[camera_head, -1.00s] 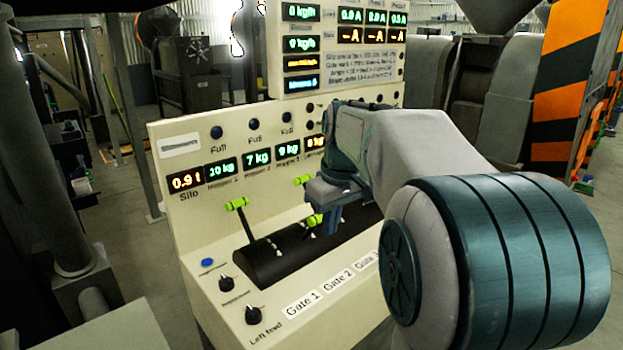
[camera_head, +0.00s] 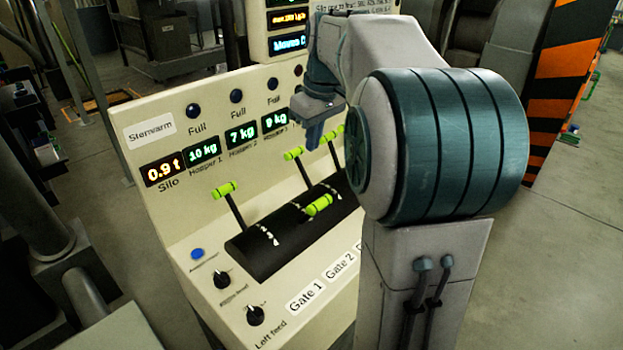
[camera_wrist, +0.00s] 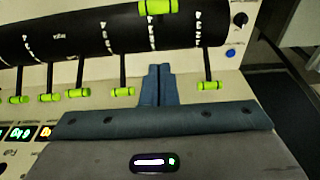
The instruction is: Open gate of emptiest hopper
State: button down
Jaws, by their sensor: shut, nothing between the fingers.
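The cream panel's displays read 10 kg for Hopper 1 (camera_head: 203,151), 7 kg for Hopper 2 (camera_head: 241,136) and 9 kg for Hopper 3 (camera_head: 275,121); my arm hides those further right. Green-handled levers rise from a black drum (camera_head: 262,248). The Gate 1 lever (camera_head: 226,189) leans back toward the displays. The second lever's handle (camera_head: 319,205) is tipped forward, away from the displays; it also shows in the wrist view (camera_wrist: 158,7). The third lever (camera_head: 293,154) leans back. My gripper (camera_head: 313,138) is shut and empty, apart from the forward handle. The wrist view shows its fingers (camera_wrist: 158,72) between two back-leaning levers.
More back-leaning levers (camera_wrist: 48,97) stand in the row beyond the third. A blue button (camera_head: 197,254) and two black knobs (camera_head: 222,279) sit at the panel's left front. A striped orange-black post (camera_head: 560,80) stands at the back right. Floor at right is clear.

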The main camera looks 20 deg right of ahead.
send_over(321, 203)
jog(key=w+a, duration=0.2)
jog(key=w, duration=0.2)
notch_tip(321, 203, down, 9)
jog(key=shift+s+d+f+p, duration=0.3)
jog(key=shift+s+f+p, duration=0.05)
jog(key=shift+s+f, duration=0.2)
jog(key=shift+s+d+f+p, duration=0.25)
jog(key=shift+s+f+p, duration=0.15)
jog(key=shift+f, duration=0.15)
jog(key=shift+s+f, duration=0.2)
jog(key=shift+f, duration=0.25)
jog(key=shift+s+d+f, duration=0.1)
jog(key=shift+s+d+f+b, duration=0.2)
jog(key=shift+s+f+b, duration=0.1)
jog(key=shift+s+b, duration=0.25)
jog(key=shift+s+d+f+b, duration=0.2)
jog(key=shift+s+f+b, duration=0.1)
jog(key=shift+s+b, duration=0.2)
jog(key=shift+s, duration=0.1)
jog(key=shift+r, duration=0.1)
jog(key=shift+r, duration=0.1)
